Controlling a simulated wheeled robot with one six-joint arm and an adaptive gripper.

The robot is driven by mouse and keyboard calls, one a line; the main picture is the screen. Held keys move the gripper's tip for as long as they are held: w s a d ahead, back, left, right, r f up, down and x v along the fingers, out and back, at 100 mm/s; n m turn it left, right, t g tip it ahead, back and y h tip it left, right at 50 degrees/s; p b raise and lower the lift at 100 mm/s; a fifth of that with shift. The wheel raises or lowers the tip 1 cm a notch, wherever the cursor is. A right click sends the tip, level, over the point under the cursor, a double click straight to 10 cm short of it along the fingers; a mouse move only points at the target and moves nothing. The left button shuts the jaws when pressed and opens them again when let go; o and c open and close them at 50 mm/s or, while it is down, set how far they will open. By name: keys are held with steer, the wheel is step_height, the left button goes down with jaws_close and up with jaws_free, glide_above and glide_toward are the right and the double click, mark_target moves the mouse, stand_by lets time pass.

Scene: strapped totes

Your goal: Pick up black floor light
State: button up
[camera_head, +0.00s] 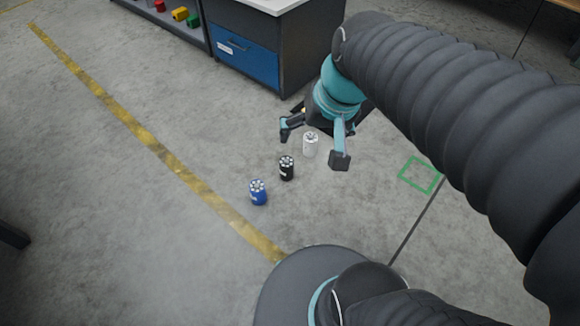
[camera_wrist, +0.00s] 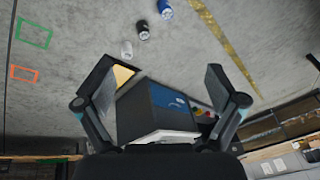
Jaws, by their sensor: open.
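The black floor light (camera_head: 287,168) is a short upright cylinder with a pale, dotted top, standing on the floor between a blue one (camera_head: 258,192) and a white one (camera_head: 310,145). In the wrist view the black light (camera_wrist: 143,30) is near the top, beyond the fingertips, with the blue one (camera_wrist: 165,9) and the white one (camera_wrist: 127,49) on either side. My gripper (camera_head: 314,146) is open, with its fingers spread wide around empty space. In the head view it appears close to the white and black lights, apparently above the floor. In the wrist view its fingers (camera_wrist: 162,82) hold nothing.
A dark cabinet with a blue drawer (camera_head: 247,60) stands behind the lights. A yellow line (camera_head: 150,142) runs along the floor on the left. A green square outline (camera_head: 420,175) is on the floor at right. An orange outline (camera_wrist: 24,74) shows in the wrist view.

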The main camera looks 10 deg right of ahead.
steer(key=w+a+f+m+g+y+b, duration=0.1)
steer(key=w+f+m+g+y, duration=0.15)
steer(key=w+f, duration=0.35)
steer(key=w+a+f+m+g+y+b, duration=0.1)
steer(key=w+a+f+m+y, duration=0.2)
steer(key=w, duration=0.4)
steer(key=m+t+y+b, duration=0.35)
steer(key=m+y, duration=0.35)
steer(key=m, duration=0.3)
glide_above(286, 169)
steer(key=s, duration=0.4)
step_height(286, 169, down, 23)
steer(key=w+d+f+m+t+b, duration=0.1)
steer(key=d+f+m+t, duration=0.1)
steer(key=f, duration=0.8)
steer(key=w+d+f+m+t+b, duration=0.1)
steer(key=d+f+m+t, duration=0.1)
steer(key=f, duration=0.8)
steer(key=d+f+m+t+b, duration=0.1)
steer(key=f+m+t, duration=0.3)
steer(key=f, duration=0.6)
steer(key=shift+w+d+f+m, duration=0.3)
steer(key=shift+w+d+m, duration=0.1)
steer(key=shift+d, duration=0.15)
steer(key=shift+x, duration=3.4)
steer(key=shift+s, duration=0.1)
steer(key=c, duration=1.7)
jaws_close()
